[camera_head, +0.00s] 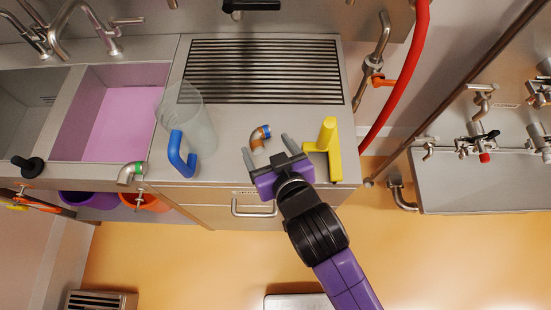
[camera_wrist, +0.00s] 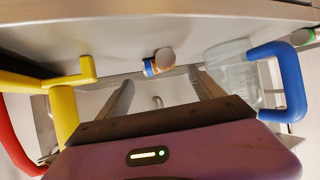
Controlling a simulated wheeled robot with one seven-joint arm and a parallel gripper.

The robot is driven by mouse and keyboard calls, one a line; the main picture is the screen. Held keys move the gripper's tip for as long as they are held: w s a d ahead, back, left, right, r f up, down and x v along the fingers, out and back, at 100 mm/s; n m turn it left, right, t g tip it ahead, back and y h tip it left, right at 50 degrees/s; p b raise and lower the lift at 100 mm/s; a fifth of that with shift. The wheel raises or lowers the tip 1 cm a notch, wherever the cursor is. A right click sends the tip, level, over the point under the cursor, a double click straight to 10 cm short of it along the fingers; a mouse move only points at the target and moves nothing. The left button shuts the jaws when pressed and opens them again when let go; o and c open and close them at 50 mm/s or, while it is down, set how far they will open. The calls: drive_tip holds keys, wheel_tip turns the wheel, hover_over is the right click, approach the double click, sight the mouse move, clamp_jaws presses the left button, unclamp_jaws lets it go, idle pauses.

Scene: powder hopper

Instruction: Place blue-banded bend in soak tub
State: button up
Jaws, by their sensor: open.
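The blue-banded bend (camera_head: 260,135), a short elbow with a copper-coloured end and a blue band, lies on the steel counter (camera_head: 230,172). It also shows in the wrist view (camera_wrist: 158,62), just beyond my fingertips. My gripper (camera_head: 267,148) is open and empty, with its fingers pointing towards the bend; in the wrist view (camera_wrist: 160,84) the bend appears between the finger lines. Whether the fingers flank it cannot be told. A basin (camera_head: 166,80) with pink contents at the left looks like the soak tub.
A clear jug (camera_head: 196,118) with a blue handle stands between bend and basin. A yellow T-shaped object (camera_head: 328,150) stands close right of my gripper. A green-banded bend (camera_head: 131,172) is at the counter's front edge. A slatted drain grate (camera_head: 262,70) lies behind.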

drive_tip(key=v, duration=0.6)
drive_tip(key=shift+s, duration=0.1)
drive_tip(key=s+d+f+m+t+h, duration=0.1)
drive_tip(key=s+d+f, duration=0.2)
drive_tip(key=s+d, duration=0.7)
drive_tip(key=s+d+r+m+t+h, duration=0.2)
drive_tip(key=s+d+r, duration=0.3)
drive_tip(key=s+d, duration=0.4)
drive_tip(key=shift+s+m+h, duration=0.4)
drive_tip(key=shift+s+h, duration=0.1)
drive_tip(key=shift+s, duration=0.6)
drive_tip(key=shift+o, duration=0.4)
drive_tip(key=shift+s+d+r, duration=0.1)
drive_tip(key=shift+s+r, duration=0.2)
drive_tip(key=shift+r, duration=0.15)
